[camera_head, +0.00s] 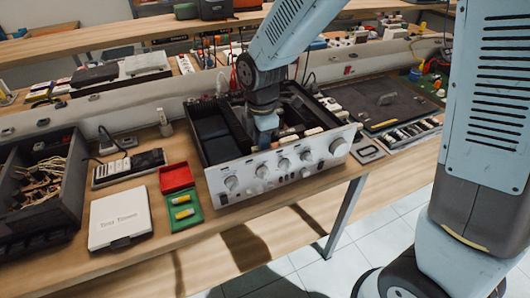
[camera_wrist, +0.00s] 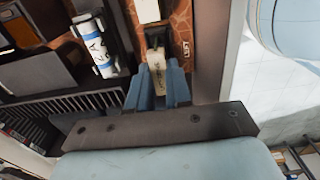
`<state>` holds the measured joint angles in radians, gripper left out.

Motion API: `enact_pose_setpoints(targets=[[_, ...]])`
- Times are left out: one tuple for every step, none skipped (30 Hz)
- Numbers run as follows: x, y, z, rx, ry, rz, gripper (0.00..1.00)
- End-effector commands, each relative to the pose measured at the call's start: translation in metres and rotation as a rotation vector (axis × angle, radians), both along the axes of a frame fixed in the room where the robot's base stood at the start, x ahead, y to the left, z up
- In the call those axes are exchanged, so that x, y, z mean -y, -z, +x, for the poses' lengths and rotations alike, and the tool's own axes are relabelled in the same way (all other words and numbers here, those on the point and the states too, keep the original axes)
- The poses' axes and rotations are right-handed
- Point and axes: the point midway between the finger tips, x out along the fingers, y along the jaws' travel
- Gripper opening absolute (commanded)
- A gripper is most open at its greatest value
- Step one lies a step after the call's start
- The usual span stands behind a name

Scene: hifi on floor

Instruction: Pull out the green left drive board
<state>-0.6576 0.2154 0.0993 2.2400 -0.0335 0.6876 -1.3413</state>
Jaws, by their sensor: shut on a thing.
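A silver-fronted amplifier (camera_head: 285,172) with its top open stands on the bench. My gripper (camera_head: 266,137) reaches down into it, just behind the front panel. In the wrist view my gripper's blue fingers (camera_wrist: 158,90) are closed around a small pale piece (camera_wrist: 157,76) with a dark top. The piece sits by a brown patterned circuit board (camera_wrist: 180,28). No green board shows clearly inside the amplifier, and I cannot tell whether the pale piece belongs to one. The fingertips are hidden from the head view.
Inside, a white and blue cylinder (camera_wrist: 97,48) and black heatsink fins (camera_wrist: 60,105) lie left of my fingers. On the bench are a red tray (camera_head: 176,178), a green tray (camera_head: 183,211) with yellow cells, a white box (camera_head: 119,217) and a dark mat (camera_head: 378,103).

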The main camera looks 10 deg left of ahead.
Motion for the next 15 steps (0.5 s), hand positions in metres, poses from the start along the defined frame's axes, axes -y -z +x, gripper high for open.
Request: enact_pose_setpoints(targets=[[-0.0002,-0.0003,0.0002,0.001,0.0,0.001,0.11],[-0.0002,-0.0003,0.0002,0.001,0.0,0.001,0.08],[-0.0002,-0.0003,0.0002,0.001,0.0,0.001,0.04],[-0.0002,-0.0003,0.0002,0.001,0.0,0.001,0.01],[-0.0002,-0.0003,0.0002,0.001,0.0,0.001,0.0],[-0.0003,-0.0003,0.0003,0.001,0.0,0.001,0.0],[-0.0002,-0.0003,0.0002,0.001,0.0,0.001,0.0],[-0.0002,-0.0003,0.0002,0.001,0.0,0.001,0.0],[-0.0002,-0.0003,0.0002,0.001,0.0,0.001,0.0],[-0.0002,-0.0003,0.0002,0.001,0.0,0.001,0.0],[-0.0002,-0.0003,0.0002,0.001,0.0,0.001,0.0],[-0.0003,-0.0004,0.0002,0.001,0.0,0.001,0.0],[-0.0003,-0.0005,0.0002,0.001,0.0,0.001,0.0],[-0.0003,-0.0007,0.0002,0.001,0.0,0.001,0.0],[-0.0003,-0.001,0.0002,0.001,0.0,0.001,0.0]])
